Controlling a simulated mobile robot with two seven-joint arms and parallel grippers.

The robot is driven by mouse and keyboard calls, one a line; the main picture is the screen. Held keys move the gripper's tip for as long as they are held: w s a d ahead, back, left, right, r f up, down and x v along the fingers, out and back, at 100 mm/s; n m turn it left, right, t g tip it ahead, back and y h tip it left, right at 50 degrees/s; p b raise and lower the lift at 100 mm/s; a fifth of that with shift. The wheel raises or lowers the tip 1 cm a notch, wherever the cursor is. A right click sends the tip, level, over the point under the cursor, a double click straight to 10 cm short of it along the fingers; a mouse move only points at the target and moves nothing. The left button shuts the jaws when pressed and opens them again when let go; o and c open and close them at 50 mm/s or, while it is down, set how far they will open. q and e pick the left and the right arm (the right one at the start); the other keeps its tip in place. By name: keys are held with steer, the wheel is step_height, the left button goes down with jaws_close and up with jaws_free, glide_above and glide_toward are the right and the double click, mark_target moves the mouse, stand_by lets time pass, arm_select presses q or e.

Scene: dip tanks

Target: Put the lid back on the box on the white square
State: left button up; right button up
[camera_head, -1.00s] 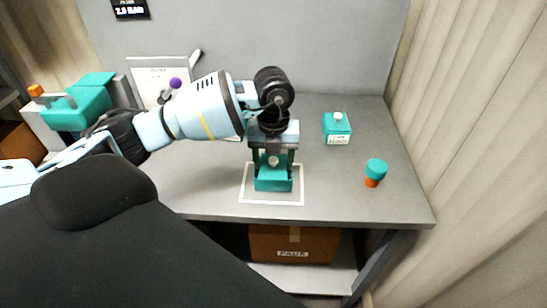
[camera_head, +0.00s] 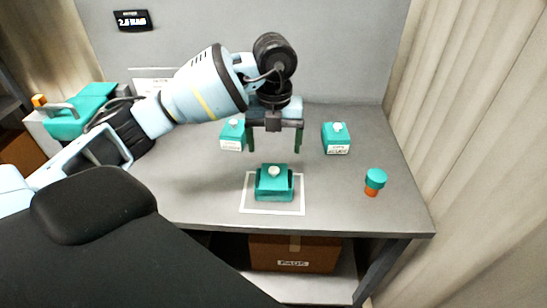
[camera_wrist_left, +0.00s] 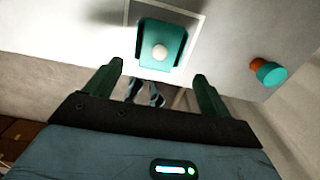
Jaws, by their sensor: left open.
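The teal box (camera_head: 275,197) stands inside the white square (camera_head: 247,206) on the grey table. A teal lid with a white knob (camera_head: 274,172) lies on top of the box; whether it is seated flush all round I cannot tell. In the left wrist view the lid's knob (camera_wrist_left: 160,52) faces the camera, beyond the fingers. My left gripper (camera_head: 274,150) is open and empty above and slightly behind the box, its two green fingers apart and clear of the lid. My right gripper is not in view.
Two similar teal boxes with knobs stand behind, one left (camera_head: 232,136) and one right (camera_head: 337,139). An orange item with a teal cap (camera_head: 375,180) stands near the right edge. A teal handled thing (camera_head: 85,110) is far left. A carton (camera_head: 295,252) sits below the table.

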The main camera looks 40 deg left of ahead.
arm_select(q)
step_height(320, 180, up, 4)
steer(key=shift+f, duration=0.2)
stand_by(0.6)
